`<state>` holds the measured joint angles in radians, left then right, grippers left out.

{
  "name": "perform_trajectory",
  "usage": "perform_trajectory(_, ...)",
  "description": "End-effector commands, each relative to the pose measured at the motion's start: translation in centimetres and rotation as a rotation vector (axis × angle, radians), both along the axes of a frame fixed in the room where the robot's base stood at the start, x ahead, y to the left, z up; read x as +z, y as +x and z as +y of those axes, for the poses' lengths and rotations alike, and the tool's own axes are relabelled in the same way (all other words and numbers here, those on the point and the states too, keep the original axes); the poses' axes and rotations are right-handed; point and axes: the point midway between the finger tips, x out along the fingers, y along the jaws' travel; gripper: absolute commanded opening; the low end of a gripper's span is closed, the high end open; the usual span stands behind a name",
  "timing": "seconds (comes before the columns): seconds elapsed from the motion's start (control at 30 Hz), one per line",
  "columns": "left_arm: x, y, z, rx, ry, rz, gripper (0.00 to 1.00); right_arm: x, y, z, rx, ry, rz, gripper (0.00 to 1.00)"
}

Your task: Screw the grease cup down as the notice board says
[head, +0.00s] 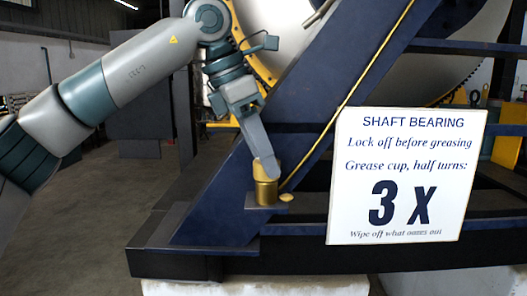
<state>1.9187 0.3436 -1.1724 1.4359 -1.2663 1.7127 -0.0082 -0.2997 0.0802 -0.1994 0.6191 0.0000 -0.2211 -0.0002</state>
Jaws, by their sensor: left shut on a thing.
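The brass grease cup (266,190) stands upright on a small ledge of the dark blue frame, in the middle of the head view. My left gripper (264,170) comes down on it from above and is shut on its top. The fingers hide part of the cup's upper end. The white notice board (408,176) stands to the right of the cup. My right gripper is not in view.
A small yellowish blob (286,198) lies just right of the cup. A slanted dark blue beam (290,120) with a thin yellow line (350,95) rises behind the cup. A large pale wheel (450,75) stands behind the frame. The floor (95,215) at left is clear.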

Motion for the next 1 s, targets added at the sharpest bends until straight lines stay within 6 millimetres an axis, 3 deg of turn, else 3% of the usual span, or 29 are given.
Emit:
perform_trajectory(0.37,-0.01,0.03,0.05,-0.005,0.001,-0.001,0.16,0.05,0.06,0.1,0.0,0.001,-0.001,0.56)
perform_trajectory(0.4,-0.01,0.03,0.05,-0.005,0.001,-0.001,0.43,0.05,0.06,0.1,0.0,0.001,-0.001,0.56)
perform_trajectory(0.43,0.0,0.04,0.05,-0.005,0.001,-0.001,0.46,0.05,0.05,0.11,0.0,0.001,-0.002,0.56)
perform_trajectory(1.0,0.25,0.04,0.07,-0.003,-0.001,-0.001,0.46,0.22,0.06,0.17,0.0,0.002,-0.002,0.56)
